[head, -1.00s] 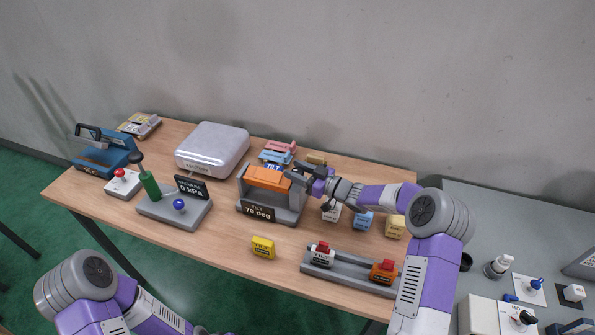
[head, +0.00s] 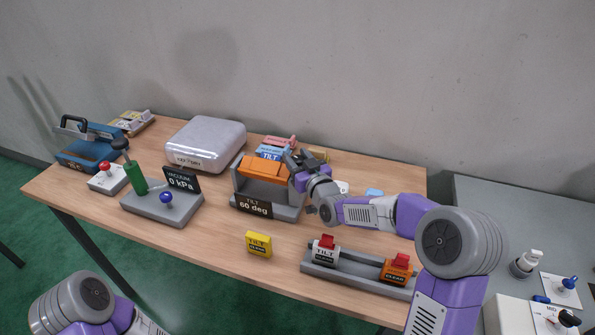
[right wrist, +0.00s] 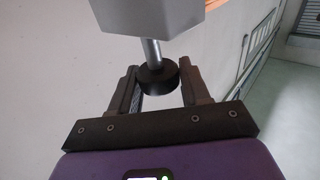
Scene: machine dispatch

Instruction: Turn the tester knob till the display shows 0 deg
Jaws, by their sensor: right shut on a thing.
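The tilt tester (head: 268,207) is a grey stand with an orange block (head: 264,169) across its top. Its front display (head: 253,206) reads "TILT 60 deg". My right gripper (head: 294,160) is at the right side of the tester, where the knob is hidden in the head view. In the right wrist view the knob (right wrist: 156,75) is a dark round disc on a metal shaft. My right gripper (right wrist: 158,85) is shut on it, one finger on each side. My left gripper is out of view; only part of that arm shows at the lower left.
A vacuum unit (head: 150,210) with a display reading 0 kPa stands left of the tester. A silver case (head: 206,140) is behind it. A yellow block (head: 259,244) and a grey rack (head: 345,278) with white and orange parts lie in front.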

